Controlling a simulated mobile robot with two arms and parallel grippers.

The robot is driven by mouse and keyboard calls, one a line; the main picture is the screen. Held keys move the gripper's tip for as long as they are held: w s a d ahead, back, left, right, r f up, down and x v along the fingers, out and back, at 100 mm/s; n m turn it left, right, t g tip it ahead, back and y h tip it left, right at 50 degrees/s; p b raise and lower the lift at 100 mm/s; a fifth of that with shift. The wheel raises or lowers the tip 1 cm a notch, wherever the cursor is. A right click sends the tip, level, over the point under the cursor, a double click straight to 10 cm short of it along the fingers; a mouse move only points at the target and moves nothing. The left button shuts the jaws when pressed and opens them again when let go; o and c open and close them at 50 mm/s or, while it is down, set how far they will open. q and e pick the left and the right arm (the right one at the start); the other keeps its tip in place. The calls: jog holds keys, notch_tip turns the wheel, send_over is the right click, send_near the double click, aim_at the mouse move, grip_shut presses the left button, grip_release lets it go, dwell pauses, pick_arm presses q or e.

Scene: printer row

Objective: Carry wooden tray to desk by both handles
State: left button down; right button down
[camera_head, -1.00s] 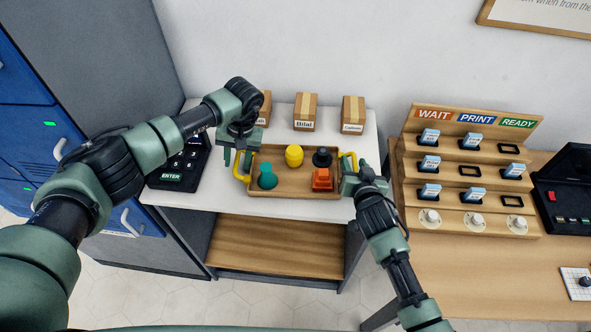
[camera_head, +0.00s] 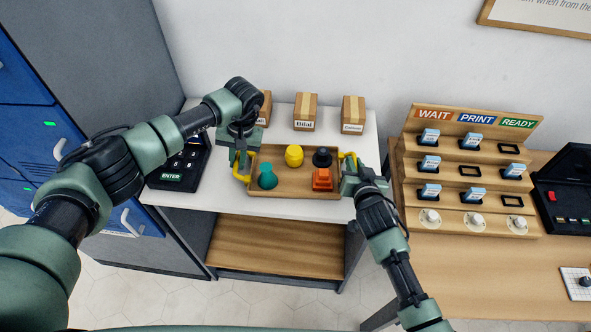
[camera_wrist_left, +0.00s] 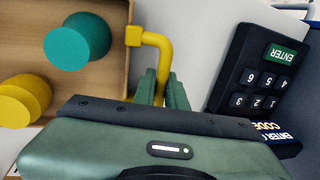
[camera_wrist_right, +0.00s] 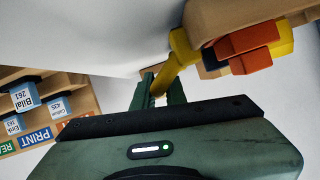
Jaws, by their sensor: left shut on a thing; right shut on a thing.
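The wooden tray (camera_head: 290,185) rests on the white tabletop (camera_head: 225,192). It carries a teal piece (camera_head: 267,177), a yellow cylinder (camera_head: 294,156), a black piece (camera_head: 322,157) and an orange piece (camera_head: 322,179). My left gripper (camera_head: 241,168) is shut on the tray's left yellow handle, which also shows in the left wrist view (camera_wrist_left: 160,48). My right gripper (camera_head: 350,172) is at the right yellow handle (camera_head: 354,160) and shut on it; in the right wrist view the fingers (camera_wrist_right: 158,90) close around the handle's end.
Small boxes (camera_head: 305,112) stand behind the tray. A black keypad (camera_head: 180,165) sits at its left, close to my left arm. To the right, a wooden desk (camera_head: 450,262) bears a WAIT/PRINT/READY rack (camera_head: 470,165) and a black device (camera_head: 565,190). The desk's front area is mostly clear.

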pick_arm(q)
jog(key=shift+r, duration=0.15)
pick_arm(e)
jog(key=shift+r, duration=0.15)
dwell(0.6)
